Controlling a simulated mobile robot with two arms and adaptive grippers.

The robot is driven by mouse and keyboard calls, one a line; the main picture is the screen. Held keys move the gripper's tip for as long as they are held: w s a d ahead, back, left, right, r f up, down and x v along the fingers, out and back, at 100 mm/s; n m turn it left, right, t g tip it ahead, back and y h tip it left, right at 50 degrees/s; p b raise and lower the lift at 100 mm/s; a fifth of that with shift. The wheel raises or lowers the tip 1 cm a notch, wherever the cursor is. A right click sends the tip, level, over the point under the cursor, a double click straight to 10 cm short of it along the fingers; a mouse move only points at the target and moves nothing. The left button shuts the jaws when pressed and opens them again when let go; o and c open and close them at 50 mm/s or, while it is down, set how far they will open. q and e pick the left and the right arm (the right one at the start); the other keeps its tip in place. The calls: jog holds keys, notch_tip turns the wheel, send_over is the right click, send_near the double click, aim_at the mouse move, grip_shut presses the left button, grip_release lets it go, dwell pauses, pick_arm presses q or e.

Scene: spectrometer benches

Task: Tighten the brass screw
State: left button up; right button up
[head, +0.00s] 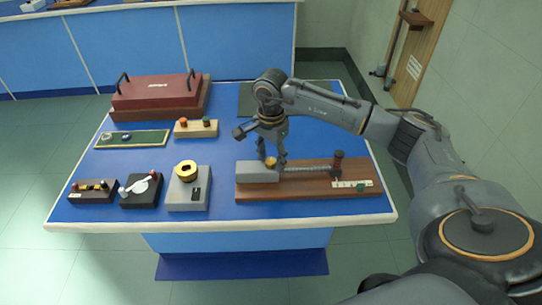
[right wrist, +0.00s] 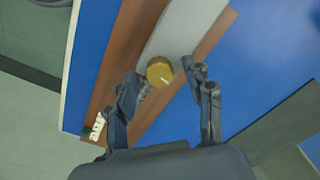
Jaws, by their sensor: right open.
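The brass screw (head: 270,161) has a round golden head and stands at the right end of a grey block (head: 252,173) on a brown wooden board (head: 300,190). In the right wrist view the screw head (right wrist: 160,72) lies between the fingertips, with a small light mark on its face. My right gripper (head: 272,160) points down over the screw, its fingers apart on either side of it. In the right wrist view my right gripper (right wrist: 160,80) is open, and I cannot tell whether a finger touches the screw. My left gripper is not in view.
Left on the blue table (head: 225,220) are a grey instrument with a yellow ring (head: 187,171), small black boxes (head: 142,190) and a red case (head: 155,93). The table front is clear.

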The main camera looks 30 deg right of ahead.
grip_shut()
